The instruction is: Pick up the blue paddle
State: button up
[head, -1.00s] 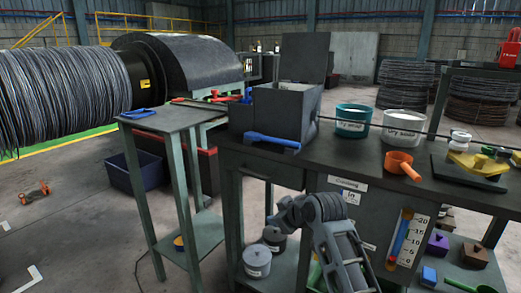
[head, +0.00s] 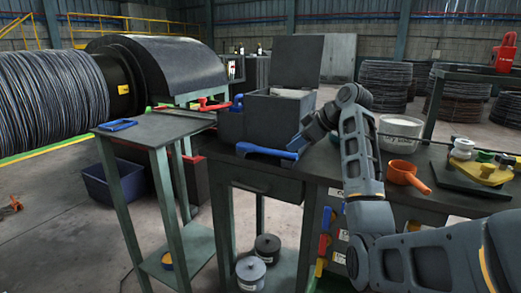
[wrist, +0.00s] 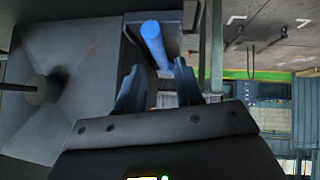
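The blue paddle (head: 265,151) lies along the front edge of the dark workbench, in front of the grey lidded box. In the wrist view its blue handle (wrist: 153,42) points in between my fingertips. My gripper (head: 297,143) is just above the paddle's right end in the head view. The wrist view shows my gripper (wrist: 159,66) open, its two blue fingers apart with the handle's end near the gap. I cannot tell whether they touch it. Part of the paddle is out of the wrist view.
The open-lidded grey box (head: 279,113) stands close behind the paddle. A white tub (head: 400,131) and an orange scoop (head: 407,174) are to the right of my arm. A side table (head: 158,129) at left holds a flat blue item (head: 117,125).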

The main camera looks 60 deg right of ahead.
aim_at(283, 152)
jog(key=x, duration=0.6)
jog(key=shift+w+d, duration=0.1)
grip_shut()
